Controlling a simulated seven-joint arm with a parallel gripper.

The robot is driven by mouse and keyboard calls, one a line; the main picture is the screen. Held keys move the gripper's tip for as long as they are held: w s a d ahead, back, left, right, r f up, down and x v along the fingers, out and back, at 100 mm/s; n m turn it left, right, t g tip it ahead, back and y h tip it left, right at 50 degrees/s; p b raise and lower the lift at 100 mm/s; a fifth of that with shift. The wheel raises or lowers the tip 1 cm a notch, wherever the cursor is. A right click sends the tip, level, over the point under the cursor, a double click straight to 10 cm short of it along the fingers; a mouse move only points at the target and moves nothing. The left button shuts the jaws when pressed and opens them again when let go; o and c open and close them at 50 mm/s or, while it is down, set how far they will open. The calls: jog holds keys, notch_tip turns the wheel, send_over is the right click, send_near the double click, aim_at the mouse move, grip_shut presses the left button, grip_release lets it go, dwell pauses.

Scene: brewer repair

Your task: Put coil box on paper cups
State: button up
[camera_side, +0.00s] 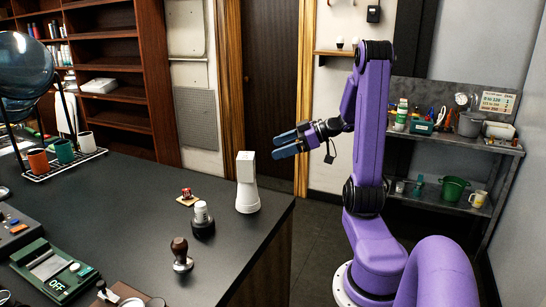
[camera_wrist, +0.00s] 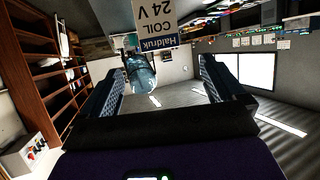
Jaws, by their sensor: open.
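The coil box (camera_side: 246,166) is a white upright box on top of the paper cups (camera_side: 247,196), a white inverted stack near the counter's right edge. It appears to rest on them, roughly upright. In the wrist view the coil box (camera_wrist: 155,22) shows its "Haldruk COIL 24 V" label upside down at the top edge, beyond my fingertips. My gripper (camera_side: 277,146) is open and empty, to the right of the coil box and slightly higher, apart from it. The wrist view shows both blue fingers of my gripper (camera_wrist: 162,65) spread with nothing between them.
A capped white-and-black item (camera_side: 202,220), a tamper (camera_side: 181,255) and a small red part (camera_side: 187,194) stand on the dark counter (camera_side: 130,205) left of the cups. A green scale (camera_side: 52,272) lies at front left. A cup rack (camera_side: 65,165) stands farther back.

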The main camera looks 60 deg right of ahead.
jog(key=w+a+n+h, duration=0.2)
jog(key=w+a, duration=0.6)
jog(key=w, duration=0.3)
jog(key=s+a+f+n+g+h, duration=0.1)
jog(key=s+a+g, duration=0.1)
jog(key=a, duration=0.6)
jog(key=s+a+f+g+h, duration=0.1)
jog(key=a+f+g, duration=0.1)
jog(key=a, duration=0.6)
jog(key=s+a+f+n+g, duration=0.1)
jog(key=s+a+g, duration=0.3)
jog(key=s, duration=0.8)
jog(key=s+a+f+n+g, duration=0.2)
jog(key=s+a+n+g, duration=0.2)
jog(key=s, duration=0.7)
jog(key=shift+s+a+f+h, duration=0.15)
jog(key=shift+s+a+h, duration=0.1)
jog(key=shift+s+h, duration=0.1)
